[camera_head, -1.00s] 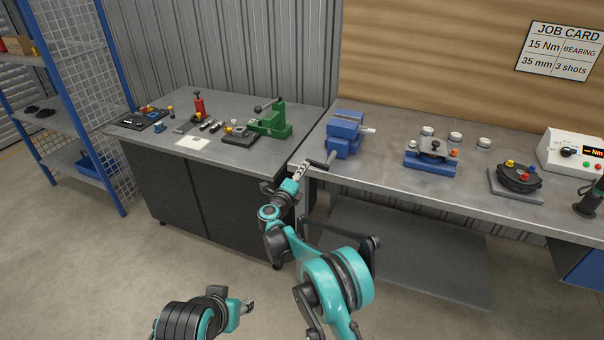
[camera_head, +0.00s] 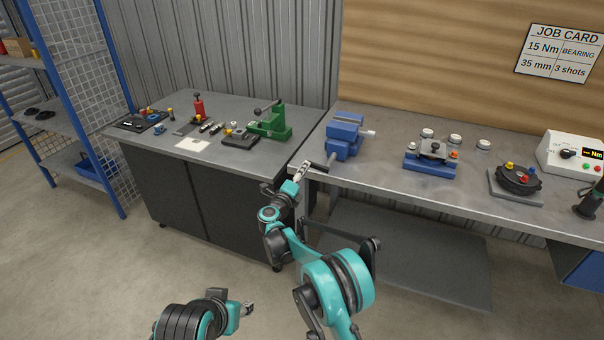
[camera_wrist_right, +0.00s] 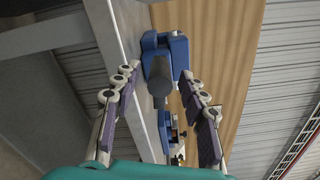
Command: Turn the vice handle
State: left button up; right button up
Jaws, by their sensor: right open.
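The blue vice (camera_head: 344,136) stands at the left front corner of the long bench. Its dark handle (camera_head: 318,166) sticks out past the bench's front edge. My right gripper (camera_head: 302,170) is open, close to the handle's near end. In the right wrist view my open gripper fingers (camera_wrist_right: 160,115) frame the dark, rounded handle (camera_wrist_right: 159,78), with the blue vice (camera_wrist_right: 181,55) behind it. I see no finger touching the handle, and the gap in depth is hard to judge. My left gripper (camera_head: 248,309) is low at the bottom, away from the benches; its jaws are too small to read.
The long bench (camera_head: 395,190) also carries a blue fixture (camera_head: 431,162), a round dark fixture (camera_head: 518,178) and a white meter box (camera_head: 572,152). The left bench (camera_head: 165,150) holds a green press (camera_head: 272,125) and small parts. The floor in front is clear.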

jog(key=v, duration=1.2)
jog(key=shift+r, duration=0.1)
jog(key=d+r+n+t+y, duration=0.35)
jog(key=r+n+y, duration=0.4)
jog(key=r, duration=0.95)
jog(key=s+d+r+n+g+y, duration=0.35)
jog(key=s+n, duration=0.35)
jog(key=n, duration=0.3)
jog(key=s+d+f+n+g+h, duration=0.1)
jog(key=s+d+f+n+g, duration=0.1)
jog(key=s+d+f, duration=0.4)
jog(key=s+d+f+n+g+h, duration=0.2)
jog(key=s+d+f, duration=0.5)
jog(key=s, duration=0.8)
jog(key=s+d+f+n+g+h, duration=0.2)
jog(key=s+d+f+n+g, duration=0.2)
jog(key=s, duration=0.7)
jog(key=d+f+g, duration=0.2)
jog(key=d, duration=0.2)
jog(key=shift+f, duration=0.2)
jog(key=shift+w, duration=0.1)
